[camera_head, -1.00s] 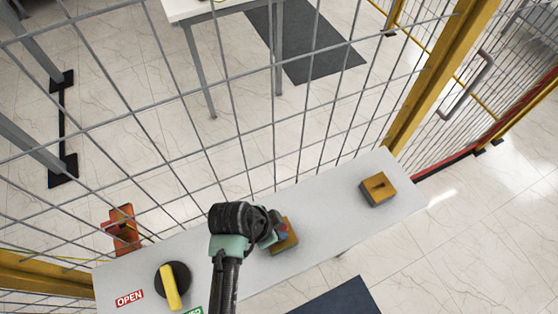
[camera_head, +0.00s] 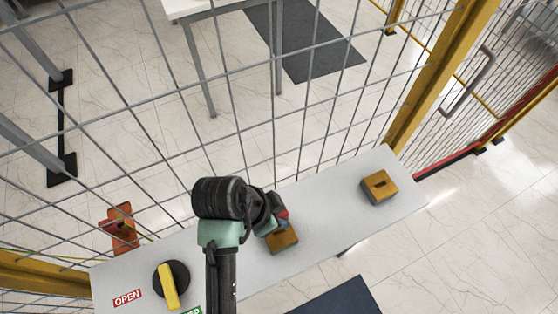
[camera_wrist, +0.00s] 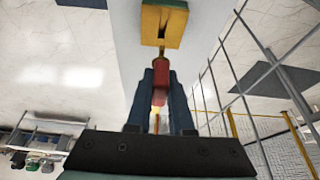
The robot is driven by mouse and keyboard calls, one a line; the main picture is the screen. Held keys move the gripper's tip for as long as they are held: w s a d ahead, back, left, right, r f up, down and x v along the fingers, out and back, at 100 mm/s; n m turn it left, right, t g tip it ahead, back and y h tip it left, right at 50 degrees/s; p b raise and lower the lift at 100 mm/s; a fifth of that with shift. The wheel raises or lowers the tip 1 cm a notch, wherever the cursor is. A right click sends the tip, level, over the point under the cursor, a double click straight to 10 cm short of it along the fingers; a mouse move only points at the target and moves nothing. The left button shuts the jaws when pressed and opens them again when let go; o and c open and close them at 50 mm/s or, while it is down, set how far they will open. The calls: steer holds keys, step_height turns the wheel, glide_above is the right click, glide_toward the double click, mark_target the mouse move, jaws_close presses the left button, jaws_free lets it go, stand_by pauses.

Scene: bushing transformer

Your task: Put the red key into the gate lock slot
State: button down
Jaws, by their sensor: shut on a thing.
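My gripper (camera_wrist: 161,74) is shut on the red key (camera_wrist: 160,77), which sits between its two fingers. In the head view my gripper (camera_head: 278,217) is just above and behind the nearer orange-yellow block (camera_head: 283,241), partly covering it. A second slotted block (camera_head: 379,187) sits at the right end of the table. In the wrist view a yellow slotted block (camera_wrist: 174,28) is straight ahead of the key. The key's thin end overlaps the lower end of the slot there; I cannot tell whether it is inside or only in front of it.
The blocks stand on a narrow light table (camera_head: 335,205) along a wire fence (camera_head: 240,105). A black knob with a yellow handle (camera_head: 168,287) and an OPEN label (camera_head: 127,298) are at its left end. The tabletop between the two blocks is clear.

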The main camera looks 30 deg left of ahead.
mark_target(279, 215)
step_height(279, 215, up, 3)
steer(key=shift+p, duration=0.5)
step_height(279, 215, up, 4)
steer(key=p, duration=0.4)
steer(key=shift+f, duration=0.25)
steer(key=shift+f, duration=0.1)
